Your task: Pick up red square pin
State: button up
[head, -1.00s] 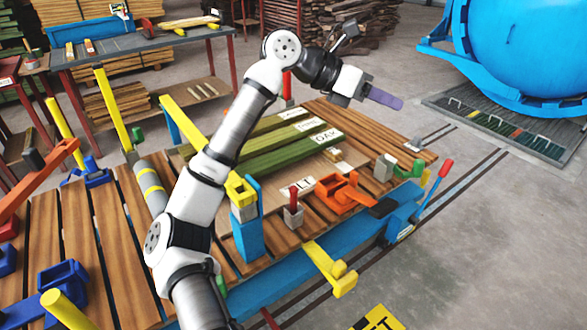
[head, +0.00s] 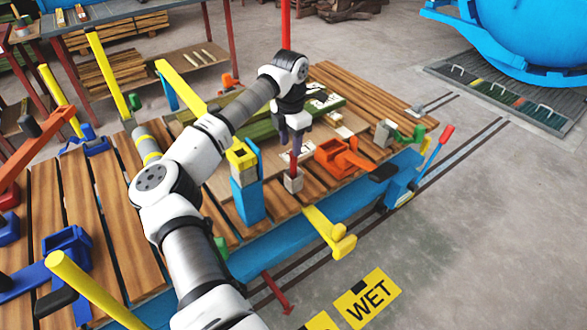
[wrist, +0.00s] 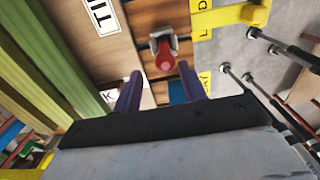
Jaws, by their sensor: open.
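The red pin (head: 294,162) stands upright in a small grey holder (head: 293,182) near the front edge of the slatted wooden deck. In the wrist view its red top (wrist: 165,60) shows beyond the fingertips, with the grey holder (wrist: 159,38) around its base. My gripper (head: 291,137) points down just above the pin. Its purple fingers are apart and empty in the wrist view (wrist: 159,73), with the pin's top in line with the gap between them. The head view does not show clearly whether the fingertips reach beside the pin's top.
A blue post (head: 248,200) with a yellow top stands left of the pin. An orange clamp (head: 340,157) sits close on its right. Green boards (head: 262,127) lie behind. A yellow bar (head: 330,235) juts out at the front edge.

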aim_at(294, 158)
jog(key=f, duration=0.1)
jog(key=f+p, duration=0.1)
jog(key=f, duration=0.3)
jog(key=shift+s+d+f+p, duration=0.25)
jog(key=shift+d+p, duration=0.15)
grip_shut()
